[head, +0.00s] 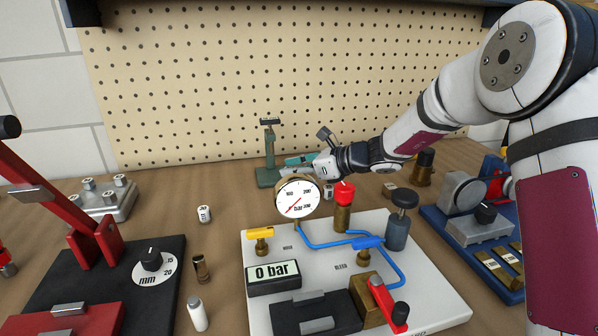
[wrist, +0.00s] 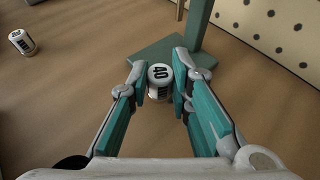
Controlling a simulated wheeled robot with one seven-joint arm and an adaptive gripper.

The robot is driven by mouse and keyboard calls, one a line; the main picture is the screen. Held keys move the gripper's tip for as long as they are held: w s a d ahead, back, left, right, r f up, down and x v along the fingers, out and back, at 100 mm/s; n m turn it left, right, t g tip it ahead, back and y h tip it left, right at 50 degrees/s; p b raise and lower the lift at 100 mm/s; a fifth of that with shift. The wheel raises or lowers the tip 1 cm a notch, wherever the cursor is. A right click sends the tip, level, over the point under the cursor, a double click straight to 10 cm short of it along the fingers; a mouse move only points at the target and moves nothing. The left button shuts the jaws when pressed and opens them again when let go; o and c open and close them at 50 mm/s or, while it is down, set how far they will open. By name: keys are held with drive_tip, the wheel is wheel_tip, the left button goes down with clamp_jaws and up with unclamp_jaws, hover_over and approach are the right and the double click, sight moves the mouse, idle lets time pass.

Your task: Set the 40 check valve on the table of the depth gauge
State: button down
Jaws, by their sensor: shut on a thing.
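The 40 check valve (wrist: 160,76) is a small white cylinder with a black 40 on its top. In the wrist view my gripper (wrist: 161,88) is shut on it, with one teal finger on each side. The depth gauge (head: 268,152) is a green stand with a flat base and an upright post, behind the pressure dial. Its base (wrist: 150,50) lies just beyond the valve in the wrist view, and the valve overlaps its near edge there. I cannot tell their height difference. In the head view my gripper (head: 300,160) is right of the post; the held valve cannot be made out.
Another white valve (head: 204,213) stands on the bench to the left; it also shows in the wrist view (wrist: 22,42). A white test board (head: 440,290) with a dial (head: 297,196) and fittings is in front. The pegboard (head: 220,90) rises close behind the stand.

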drive_tip(key=shift+w+a+f, duration=0.15)
drive_tip(key=shift+w+a, duration=2.05)
drive_tip(key=shift+a, duration=0.2)
drive_tip(key=c, duration=1.4)
unclamp_jaws()
drive_tip(key=shift+o, duration=0.2)
drive_tip(key=v, duration=1.2)
